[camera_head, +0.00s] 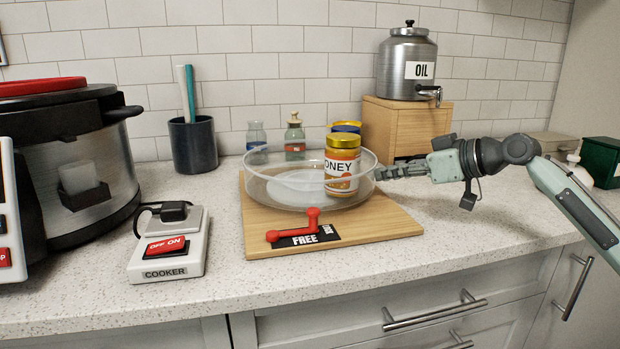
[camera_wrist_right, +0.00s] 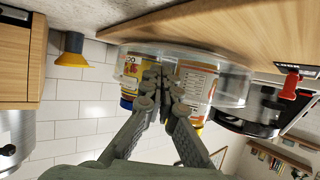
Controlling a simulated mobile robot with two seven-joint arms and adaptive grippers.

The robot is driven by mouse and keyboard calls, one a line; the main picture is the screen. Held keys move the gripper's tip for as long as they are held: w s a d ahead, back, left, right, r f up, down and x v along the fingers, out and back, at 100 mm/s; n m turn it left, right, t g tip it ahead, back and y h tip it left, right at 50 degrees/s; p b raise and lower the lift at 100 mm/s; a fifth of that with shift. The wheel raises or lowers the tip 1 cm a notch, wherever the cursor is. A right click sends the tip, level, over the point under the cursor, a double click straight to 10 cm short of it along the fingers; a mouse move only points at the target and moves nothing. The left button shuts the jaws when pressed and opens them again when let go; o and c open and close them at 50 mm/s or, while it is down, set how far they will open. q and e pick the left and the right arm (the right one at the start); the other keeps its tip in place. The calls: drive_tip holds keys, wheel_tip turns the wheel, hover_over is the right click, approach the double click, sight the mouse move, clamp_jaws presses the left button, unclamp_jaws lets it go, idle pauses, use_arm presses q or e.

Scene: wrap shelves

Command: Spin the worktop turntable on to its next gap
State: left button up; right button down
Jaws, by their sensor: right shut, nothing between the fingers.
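The turntable (camera_head: 283,198) is a clear round tray with a low wall on a wooden board (camera_head: 395,224). A honey jar (camera_head: 341,168) with a yellow lid stands in its right part. A second jar (camera_head: 346,127) with a blue lid is mostly hidden behind it. A red lever (camera_head: 293,228) lies at the board's front beside a FREE/LOCK label. My right gripper (camera_head: 380,172) is shut and empty at the turntable's right rim. In the wrist view its fingertips (camera_wrist_right: 165,77) overlap the clear wall in front of two jars; contact is unclear. My left gripper is out of view.
A wooden box (camera_head: 405,127) with an oil dispenser (camera_head: 407,65) stands behind my right gripper. A cooker switch (camera_head: 168,247), a large pot (camera_head: 82,165) and a dark utensil cup (camera_head: 193,146) stand left. Small bottles (camera_head: 294,138) stand behind the turntable. The right front counter is clear.

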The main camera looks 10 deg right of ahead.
drive_tip(key=shift+w+d, duration=0.3)
drive_tip(key=shift+w, duration=0.2)
drive_tip(key=shift+w+d, duration=0.25)
drive_tip(key=shift+w, duration=0.25)
drive_tip(key=shift+d, duration=0.15)
drive_tip(key=shift+s+d+b, duration=0.2)
drive_tip(key=shift+s+d, duration=0.15)
drive_tip(key=shift+d, duration=0.45)
drive_tip(key=shift+s+d+b, duration=0.15)
drive_tip(key=shift+s+d, duration=0.15)
drive_tip(key=shift+d, duration=0.5)
drive_tip(key=v, duration=1.2)
